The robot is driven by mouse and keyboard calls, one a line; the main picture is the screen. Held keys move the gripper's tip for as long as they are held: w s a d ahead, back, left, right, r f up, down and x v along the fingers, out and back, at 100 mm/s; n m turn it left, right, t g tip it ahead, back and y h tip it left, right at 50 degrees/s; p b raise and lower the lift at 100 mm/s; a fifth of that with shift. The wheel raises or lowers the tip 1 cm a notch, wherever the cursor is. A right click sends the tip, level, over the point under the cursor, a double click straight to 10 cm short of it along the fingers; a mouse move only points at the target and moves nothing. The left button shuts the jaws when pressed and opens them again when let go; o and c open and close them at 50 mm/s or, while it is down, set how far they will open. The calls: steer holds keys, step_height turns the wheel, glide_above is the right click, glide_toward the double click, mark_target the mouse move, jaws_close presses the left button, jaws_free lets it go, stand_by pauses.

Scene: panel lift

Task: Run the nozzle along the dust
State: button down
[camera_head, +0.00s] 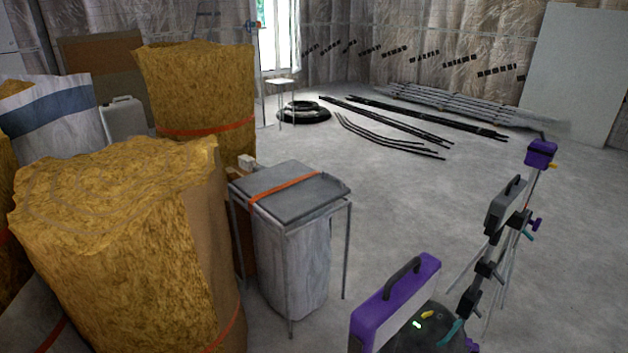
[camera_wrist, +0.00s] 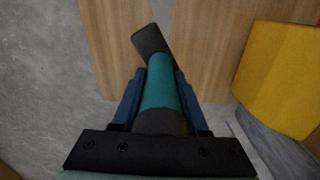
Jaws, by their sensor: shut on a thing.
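In the wrist view my gripper (camera_wrist: 158,98) has two blue fingers, shut on the teal tube of the nozzle (camera_wrist: 160,85). Whether the tip touches the surface I cannot tell. I cannot make out any dust in either view. My gripper does not show in the head view.
Two wooden boards (camera_wrist: 112,45) (camera_wrist: 208,50) lie below in the wrist view, with a yellow block (camera_wrist: 282,75) at the right. In the head view, insulation rolls (camera_head: 120,240) and a stand with a grey bag (camera_head: 290,265) fill the left. A purple case (camera_head: 395,305) is at the bottom.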

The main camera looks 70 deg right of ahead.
steer(key=shift+f+b, duration=1.5)
steer(key=shift+f, duration=0.05)
steer(key=shift+w+a+r, duration=0.1)
steer(key=shift+a, duration=0.1)
steer(key=shift+w+a+b, duration=0.1)
steer(key=shift+w+a, duration=0.6)
steer(key=shift+a, duration=0.5)
steer(key=shift+w+a+b, duration=0.1)
steer(key=shift+w+a, duration=0.65)
steer(key=shift+a, duration=0.4)
steer(key=shift+w+a+b, duration=0.1)
steer(key=shift+w+a, duration=0.6)
steer(key=shift+a, duration=0.5)
steer(key=shift+w+a+p, duration=0.35)
steer(key=shift+w+a, duration=0.4)
steer(key=shift+a, duration=0.4)
steer(key=shift+w+a+p, duration=0.4)
steer(key=shift+w+a, duration=0.3)
steer(key=shift+a, duration=0.5)
steer(key=shift+w+a+p, duration=0.35)
steer(key=shift+w+a, duration=0.4)
steer(key=shift+a, duration=0.4)
steer(key=shift+r+p, duration=2.7)
steer(key=shift+p, duration=0.1)
